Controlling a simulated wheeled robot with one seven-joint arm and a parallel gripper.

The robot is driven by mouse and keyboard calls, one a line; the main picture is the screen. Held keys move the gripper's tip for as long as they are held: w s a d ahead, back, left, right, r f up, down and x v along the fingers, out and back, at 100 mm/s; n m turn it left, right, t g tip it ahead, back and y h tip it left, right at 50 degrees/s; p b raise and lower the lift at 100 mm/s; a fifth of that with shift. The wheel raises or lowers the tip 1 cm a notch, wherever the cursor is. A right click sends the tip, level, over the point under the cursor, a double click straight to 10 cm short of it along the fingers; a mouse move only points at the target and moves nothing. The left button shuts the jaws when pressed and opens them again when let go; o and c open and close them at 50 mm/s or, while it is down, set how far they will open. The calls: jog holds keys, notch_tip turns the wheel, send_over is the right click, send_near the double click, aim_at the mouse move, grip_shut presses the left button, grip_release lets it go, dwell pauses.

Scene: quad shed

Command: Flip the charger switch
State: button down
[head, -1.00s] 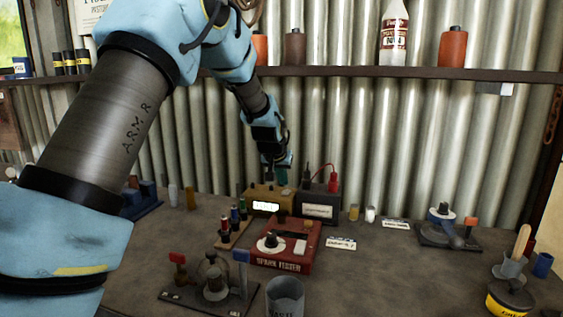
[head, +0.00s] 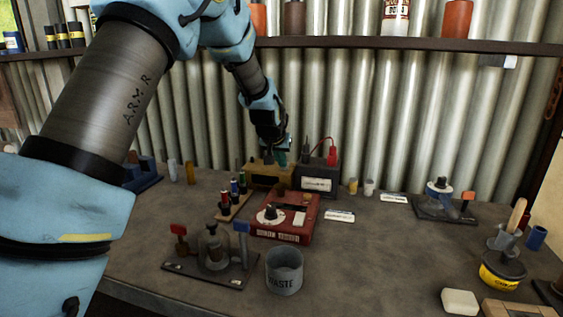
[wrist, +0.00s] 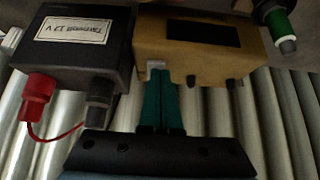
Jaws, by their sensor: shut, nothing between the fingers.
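The charger is a tan-yellow box (head: 268,180) at the back of the bench, against the corrugated wall. It also shows in the wrist view (wrist: 195,62), with a dark display panel on it. A small pale grey piece that looks like the switch (wrist: 155,65) sits at the charger's edge, right at my fingertips. My gripper (wrist: 160,82) has its green fingers together and empty, touching or almost touching that piece. In the head view my gripper (head: 281,158) is at the charger's top back edge. The switch's position is not clear.
A dark battery (head: 318,178) with red and black clamps stands right beside the charger. A red spark tester (head: 285,225) and a stand of coloured bottles (head: 235,203) are in front. A grey waste cup (head: 284,272) stands nearer. A shelf (head: 350,43) runs above.

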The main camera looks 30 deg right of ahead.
jog(key=shift+r, duration=0.1)
jog(key=shift+r+p, duration=0.45)
jog(key=shift+r, duration=0.2)
jog(key=shift+r, duration=0.1)
jog(key=shift+r, duration=0.3)
jog(key=r, duration=0.1)
jog(key=r+p, duration=0.2)
jog(key=r, duration=0.1)
jog(key=shift+s+a, duration=0.3)
jog(key=s+a+r+b, duration=0.3)
jog(key=s+a+r, duration=0.2)
jog(key=shift+s+a, duration=0.15)
jog(key=shift+s, duration=0.2)
